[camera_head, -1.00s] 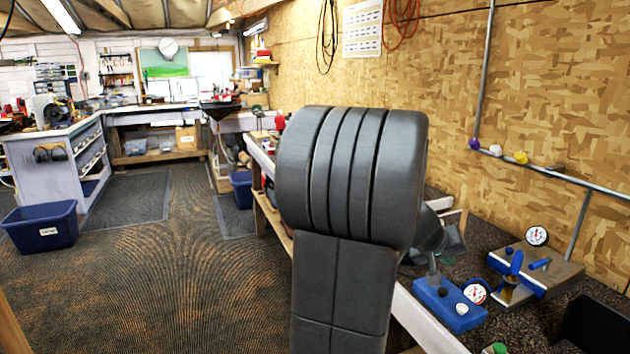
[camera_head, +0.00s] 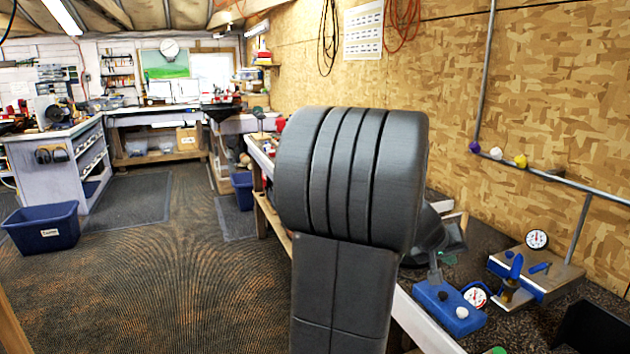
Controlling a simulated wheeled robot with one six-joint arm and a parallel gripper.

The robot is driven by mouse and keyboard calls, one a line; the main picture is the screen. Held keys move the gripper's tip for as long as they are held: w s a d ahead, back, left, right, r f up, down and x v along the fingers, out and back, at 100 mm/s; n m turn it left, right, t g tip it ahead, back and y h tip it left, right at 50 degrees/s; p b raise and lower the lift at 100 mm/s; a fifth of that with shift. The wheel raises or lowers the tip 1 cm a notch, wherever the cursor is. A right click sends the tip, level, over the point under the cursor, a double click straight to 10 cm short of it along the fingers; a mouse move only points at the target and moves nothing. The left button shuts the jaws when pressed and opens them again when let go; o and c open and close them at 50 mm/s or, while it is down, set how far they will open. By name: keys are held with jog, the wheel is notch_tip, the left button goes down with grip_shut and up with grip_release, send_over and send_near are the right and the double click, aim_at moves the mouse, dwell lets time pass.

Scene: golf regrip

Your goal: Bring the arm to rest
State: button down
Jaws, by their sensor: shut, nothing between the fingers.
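My arm stands upright in the middle of the head view, a dark grey column topped by a wide ribbed joint. It hides part of the workbench (camera_head: 416,312) behind it.
A blue clamp block (camera_head: 447,307) with a dial gauge and a second gauged fixture (camera_head: 536,272) sit on the dark bench top at right. A metal rail (camera_head: 560,177) with coloured balls runs along the wall. A blue bin (camera_head: 42,227) stands on open carpet (camera_head: 170,270).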

aim_at(440, 296)
notch_tip(440, 296, down, 4)
jog(key=shift+b, duration=1.25)
jog(key=shift+f+b, duration=0.3)
jog(key=shift+b, duration=0.95)
